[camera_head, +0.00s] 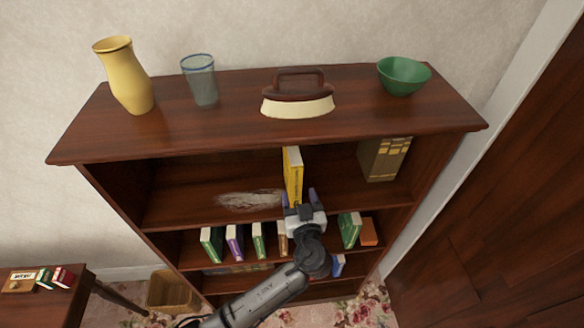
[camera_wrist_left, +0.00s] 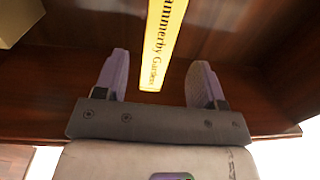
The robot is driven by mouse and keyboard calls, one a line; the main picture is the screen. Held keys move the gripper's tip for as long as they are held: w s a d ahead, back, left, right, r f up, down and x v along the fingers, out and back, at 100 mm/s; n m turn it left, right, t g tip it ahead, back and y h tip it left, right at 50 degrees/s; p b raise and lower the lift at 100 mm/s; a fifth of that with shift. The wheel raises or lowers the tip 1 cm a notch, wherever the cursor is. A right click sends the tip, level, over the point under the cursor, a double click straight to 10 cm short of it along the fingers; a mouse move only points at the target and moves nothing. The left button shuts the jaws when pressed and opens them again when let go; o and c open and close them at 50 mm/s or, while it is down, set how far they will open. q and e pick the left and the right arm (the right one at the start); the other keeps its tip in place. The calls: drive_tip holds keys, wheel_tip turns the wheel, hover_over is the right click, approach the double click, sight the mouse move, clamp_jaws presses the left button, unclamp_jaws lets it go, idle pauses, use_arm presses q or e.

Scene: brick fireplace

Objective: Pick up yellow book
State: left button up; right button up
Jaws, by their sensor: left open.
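The yellow book (camera_head: 293,174) stands upright on the upper shelf of the brown bookcase, with its spine facing out. In the left wrist view the yellow book (camera_wrist_left: 162,45) shows its spine with black lettering. My left gripper (camera_head: 299,197) is at the front of that shelf, just below and in front of the book. In the left wrist view my left gripper (camera_wrist_left: 160,82) is open, with the lower end of the spine appearing between its two purple fingers. I cannot tell whether the fingers touch the book. My right gripper is not in view.
Large tan-and-brown volumes (camera_head: 384,158) stand right of the book on the same shelf. Several books, including a green one (camera_head: 211,245), fill the shelf below. A yellow vase (camera_head: 125,76), glass (camera_head: 200,80), iron (camera_head: 298,95) and green bowl (camera_head: 403,76) stand on top.

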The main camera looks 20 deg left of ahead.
sight(297, 185)
use_arm(q)
drive_tip(key=shift+p+x, duration=0.3)
drive_tip(key=shift+x, duration=1.25)
drive_tip(key=p+x, duration=0.2)
drive_tip(key=x, duration=0.2)
drive_tip(key=shift+w+d+r+p, duration=0.1)
drive_tip(key=shift+w+r+p, duration=0.1)
drive_tip(key=shift+p, duration=0.15)
drive_tip(key=shift+w+a+f, duration=0.15)
drive_tip(key=shift+w+a, duration=0.1)
drive_tip(key=shift+w, duration=0.15)
clamp_jaws()
